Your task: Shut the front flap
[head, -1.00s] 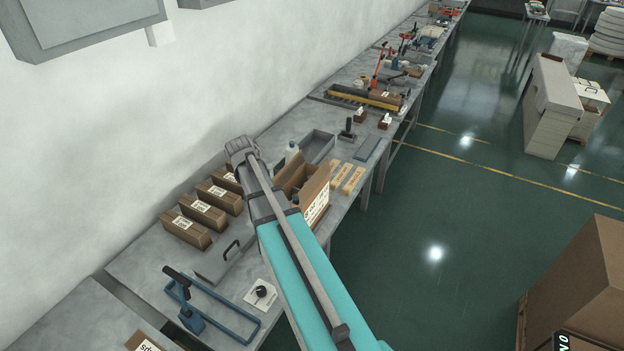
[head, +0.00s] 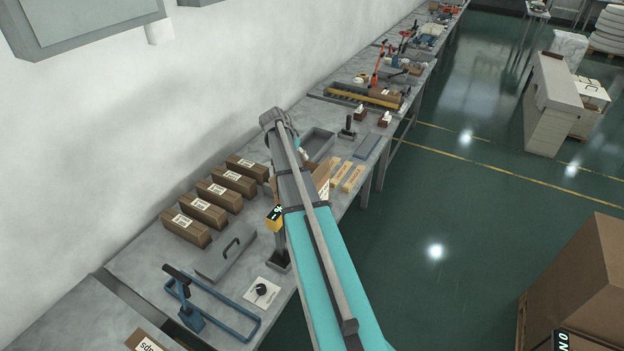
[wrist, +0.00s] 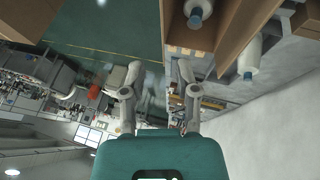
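A brown cardboard box (head: 323,174) stands on the workbench in the head view, mostly hidden behind my arm. Only a part of its cardboard shows beside the arm, so I cannot tell there how its front flap stands. In the wrist view the box (wrist: 190,38) is at the top, open, with a white, blue-capped bottle (wrist: 197,12) inside. Another bottle (wrist: 249,58) shows to its right. My gripper (wrist: 159,93) has its two fingers apart with nothing between them, just below the box edge in the picture. Whether a finger touches the cardboard is unclear.
Several closed brown cartons (head: 203,211) stand in a row along the wall. A grey lidded case (head: 226,258), a blue frame tool (head: 215,312) and a dial (head: 262,290) lie nearer.

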